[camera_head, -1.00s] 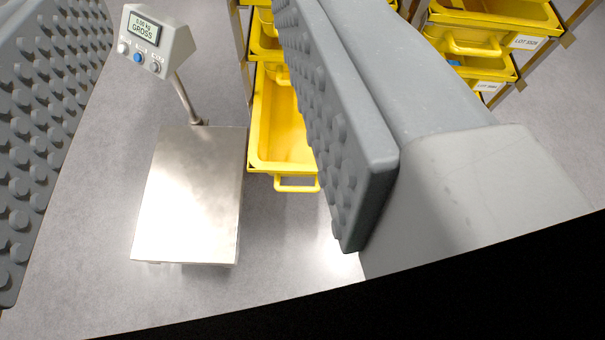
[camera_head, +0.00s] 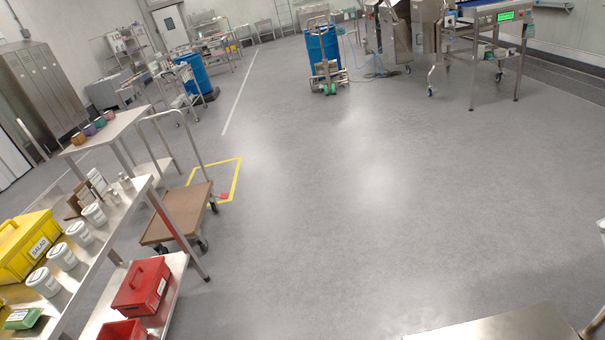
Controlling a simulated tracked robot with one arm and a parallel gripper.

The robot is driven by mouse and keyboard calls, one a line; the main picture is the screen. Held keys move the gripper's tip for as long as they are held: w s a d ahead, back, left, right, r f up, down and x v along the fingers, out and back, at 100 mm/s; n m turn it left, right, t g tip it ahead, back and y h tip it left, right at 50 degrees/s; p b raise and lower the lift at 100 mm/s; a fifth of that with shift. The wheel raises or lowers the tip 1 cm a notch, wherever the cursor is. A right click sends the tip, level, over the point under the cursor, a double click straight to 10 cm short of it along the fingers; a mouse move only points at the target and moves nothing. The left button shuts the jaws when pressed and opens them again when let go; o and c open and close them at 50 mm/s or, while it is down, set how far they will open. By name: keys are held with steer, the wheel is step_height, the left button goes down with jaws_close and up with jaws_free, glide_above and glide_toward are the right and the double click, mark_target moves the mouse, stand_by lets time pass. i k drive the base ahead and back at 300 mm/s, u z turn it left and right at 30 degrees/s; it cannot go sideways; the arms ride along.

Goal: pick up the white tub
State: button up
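Several white tubs stand in a slanting row on a steel bench (camera_head: 84,275) at the left. The nearest is a white tub with a dark-printed label (camera_head: 43,281). Behind it are a second white tub (camera_head: 62,256), a third white tub (camera_head: 80,233) and a farther one (camera_head: 94,213). They look upright and lidded. I cannot tell which one the task means. My gripper is not in view.
A yellow box (camera_head: 28,248) sits beside the tubs, and a red box (camera_head: 140,287) is on the lower shelf. A brown-topped trolley (camera_head: 180,214) stands just beyond the bench. A metal plate (camera_head: 500,328) shows at the bottom right. The middle floor is clear.

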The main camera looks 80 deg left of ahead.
mark_target(78, 232)
steer(key=u, duration=0.55)
steer(key=i, duration=0.1)
steer(key=u, duration=3)
steer(key=k, duration=0.9)
steer(key=u, duration=0.2)
steer(key=i, duration=0.9)
steer(key=z, duration=0.1)
